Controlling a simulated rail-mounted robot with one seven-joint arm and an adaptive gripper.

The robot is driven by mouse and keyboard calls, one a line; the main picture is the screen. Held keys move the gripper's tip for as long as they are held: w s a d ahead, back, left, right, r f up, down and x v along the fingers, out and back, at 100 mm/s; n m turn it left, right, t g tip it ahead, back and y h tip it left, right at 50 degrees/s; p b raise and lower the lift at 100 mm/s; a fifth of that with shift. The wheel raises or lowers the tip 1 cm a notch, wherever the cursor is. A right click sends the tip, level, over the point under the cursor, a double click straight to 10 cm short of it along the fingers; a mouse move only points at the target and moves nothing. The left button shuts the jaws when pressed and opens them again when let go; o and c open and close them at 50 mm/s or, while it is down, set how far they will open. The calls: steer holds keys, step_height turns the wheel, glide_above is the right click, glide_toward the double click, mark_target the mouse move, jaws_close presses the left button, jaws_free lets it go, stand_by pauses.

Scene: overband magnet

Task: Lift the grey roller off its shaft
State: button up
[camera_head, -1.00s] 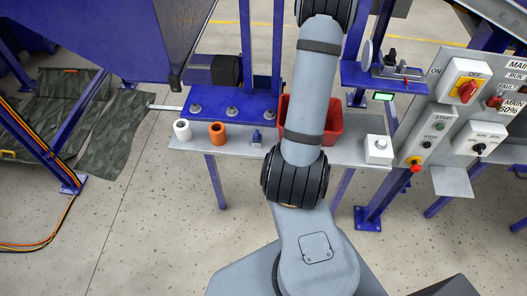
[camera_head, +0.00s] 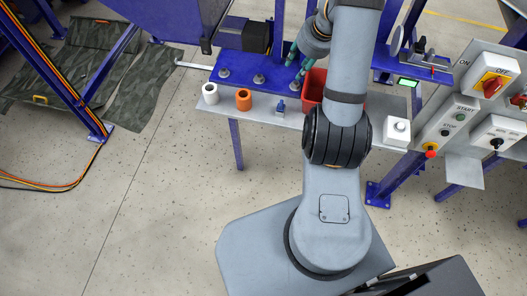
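I cannot tell for certain which part is the grey roller. Several small grey round pieces stand on the blue plate (camera_head: 240,71) behind the shelf, one at its left end (camera_head: 223,73) and one in the middle (camera_head: 259,79). A pale grey disc (camera_head: 396,41) stands on edge at the blue bracket on the right. My gripper (camera_head: 297,66) hangs over the right part of the blue plate, left of my forearm. Its two teal fingers look apart, with nothing seen between them. They partly cover the plate's right end.
On the grey shelf (camera_head: 265,112) stand a white ring (camera_head: 210,93), an orange ring (camera_head: 244,99), a small blue part (camera_head: 280,107) and a red bin (camera_head: 314,86), partly behind my arm. A white button box (camera_head: 397,131) and control panel (camera_head: 470,112) are right. Blue posts rise behind.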

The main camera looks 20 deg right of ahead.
steer(key=s+a+f+n+g+y+b, duration=0.1)
steer(key=s+a+f+n+g+b, duration=0.15)
steer(key=a+n, duration=0.45)
steer(key=s+a+f+n+g+y+b, duration=0.1)
steer(key=s+a+f+n+y, duration=0.1)
steer(key=s+a+n, duration=0.35)
steer(key=s+a+f+n+g+h+b, duration=0.2)
steer(key=s+a+n, duration=0.5)
steer(key=s+n, duration=0.5)
steer(key=shift+f+n+g+h+b, duration=0.3)
steer(key=shift+f+n+g+b, duration=0.5)
steer(key=shift+f+n, duration=0.8)
steer(key=shift+w+a+r, duration=0.1)
steer(key=shift+w+r, duration=0.05)
steer(key=shift+r, duration=0.1)
steer(key=w+d+r+m+t+p, duration=0.2)
steer(key=w+d+m, duration=0.4)
steer(key=w+m, duration=0.3)
steer(key=w+d+r+m+t+y+p, duration=0.1)
steer(key=w+d+r+m+t+p, duration=0.2)
steer(key=w+m, duration=0.6)
steer(key=shift+w+d+r+m+t+y+p, duration=0.15)
steer(key=shift+d+r+m+t+y+p, duration=0.25)
steer(key=shift+d+r+m, duration=0.95)
